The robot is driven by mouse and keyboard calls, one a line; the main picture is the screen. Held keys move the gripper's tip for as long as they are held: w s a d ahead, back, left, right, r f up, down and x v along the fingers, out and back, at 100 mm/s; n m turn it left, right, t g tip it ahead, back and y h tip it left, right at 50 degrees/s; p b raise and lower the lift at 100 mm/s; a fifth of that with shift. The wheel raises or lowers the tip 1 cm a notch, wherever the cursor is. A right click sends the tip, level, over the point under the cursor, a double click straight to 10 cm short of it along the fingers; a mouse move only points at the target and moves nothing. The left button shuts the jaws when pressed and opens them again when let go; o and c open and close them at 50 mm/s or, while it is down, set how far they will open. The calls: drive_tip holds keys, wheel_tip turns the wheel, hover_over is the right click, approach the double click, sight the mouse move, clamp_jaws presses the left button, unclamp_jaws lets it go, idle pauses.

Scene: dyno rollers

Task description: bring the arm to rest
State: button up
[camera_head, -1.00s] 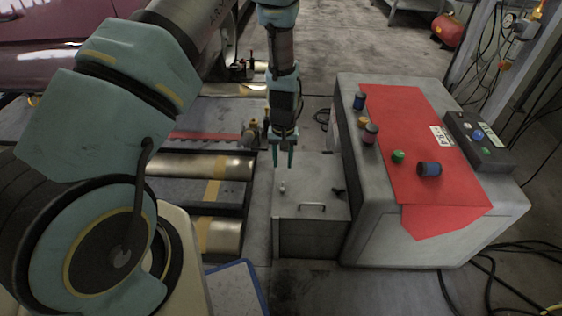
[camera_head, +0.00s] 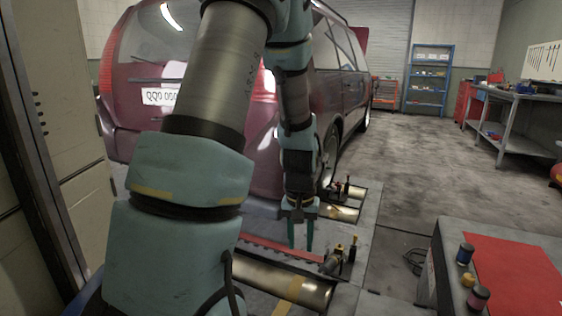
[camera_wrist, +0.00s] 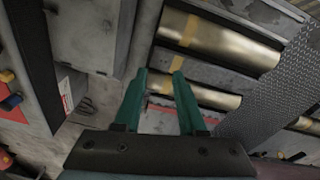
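My gripper (camera_head: 301,232) hangs pointing down in the head view, in front of the maroon car (camera_head: 235,120) and above the dyno rollers (camera_head: 300,287). Its two green fingers are apart with nothing between them. In the wrist view my gripper (camera_wrist: 161,80) also shows open and empty, with a roller (camera_wrist: 217,40) and floor behind the fingertips. My arm rises from the lower left of the head view and bends down to the gripper.
A grey bench with a red mat (camera_head: 510,275) and several small cans stands at the lower right. A beige cabinet (camera_head: 60,140) is close on the left. A blue shelf (camera_head: 428,80) and a workbench (camera_head: 515,100) stand farther back. The floor between is open.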

drive_tip(key=s+a+r+n, duration=0.1)
drive_tip(key=s+a+r, duration=0.55)
drive_tip(key=a, duration=0.45)
wheel_tip(320, 180, up, 20)
drive_tip(key=p, duration=1.9)
drive_tip(key=shift+f+t, duration=0.2)
drive_tip(key=shift+t, duration=0.2)
drive_tip(key=shift+d, duration=0.1)
